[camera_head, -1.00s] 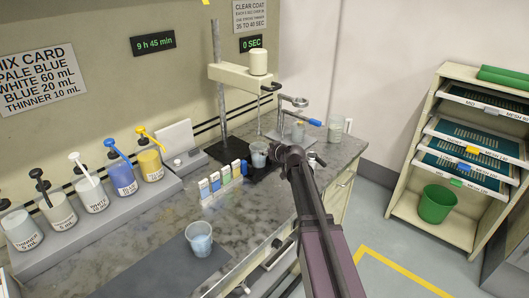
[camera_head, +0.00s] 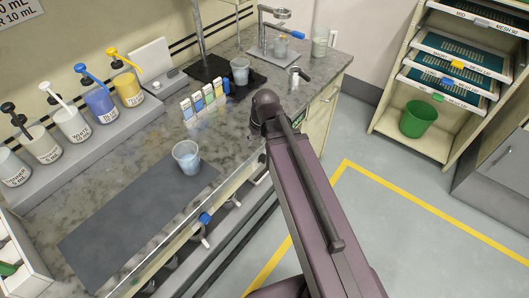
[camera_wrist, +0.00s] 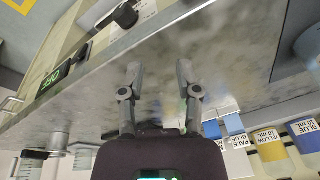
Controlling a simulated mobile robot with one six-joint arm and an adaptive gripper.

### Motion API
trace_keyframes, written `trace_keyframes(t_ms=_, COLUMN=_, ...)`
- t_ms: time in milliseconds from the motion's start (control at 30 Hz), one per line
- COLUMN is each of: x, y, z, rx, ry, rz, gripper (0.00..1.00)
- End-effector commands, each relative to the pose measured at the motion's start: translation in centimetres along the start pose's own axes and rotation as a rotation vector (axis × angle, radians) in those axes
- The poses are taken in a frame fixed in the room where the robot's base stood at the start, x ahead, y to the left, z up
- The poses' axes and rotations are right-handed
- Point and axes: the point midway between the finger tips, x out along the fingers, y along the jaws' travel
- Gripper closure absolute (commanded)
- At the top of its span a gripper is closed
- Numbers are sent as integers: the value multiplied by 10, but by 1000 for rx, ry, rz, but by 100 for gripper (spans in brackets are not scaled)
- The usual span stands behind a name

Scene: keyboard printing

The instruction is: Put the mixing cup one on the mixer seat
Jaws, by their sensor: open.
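One cup (camera_head: 239,72) stands upright at the black base plate (camera_head: 205,68) of the mixer stand. The other cup (camera_head: 186,158) stands upright on the counter, at the edge of a grey mat. My gripper (camera_wrist: 161,78) is open in the wrist view, with no object visible between its fingers. In the head view my arm hides the fingers. The mixer's upper part is out of view.
Several small labelled cards (camera_head: 206,97) stand between the two cups. Pump bottles (camera_head: 99,101) line the back left on a grey step. A metal stand (camera_head: 277,40) and a clear jar (camera_head: 320,42) are at the back right.

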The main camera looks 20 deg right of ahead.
Motion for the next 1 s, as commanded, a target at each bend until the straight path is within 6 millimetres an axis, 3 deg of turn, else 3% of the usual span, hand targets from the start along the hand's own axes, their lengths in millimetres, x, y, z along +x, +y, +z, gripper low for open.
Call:
trace_keyframes(t_ms=33, x=-2, y=-1, z=22, rx=30, ry=-47, rz=29, gripper=57)
trace_keyframes(t_ms=100, x=-4, y=1, z=40, rx=73, ry=-102, rz=68, gripper=57)
trace_keyframes(t_ms=233, x=-7, y=3, z=60, rx=122, ry=-160, rz=114, gripper=57)
trace_keyframes(t_ms=1000, x=-8, y=4, z=62, rx=134, ry=-172, rz=125, gripper=57)
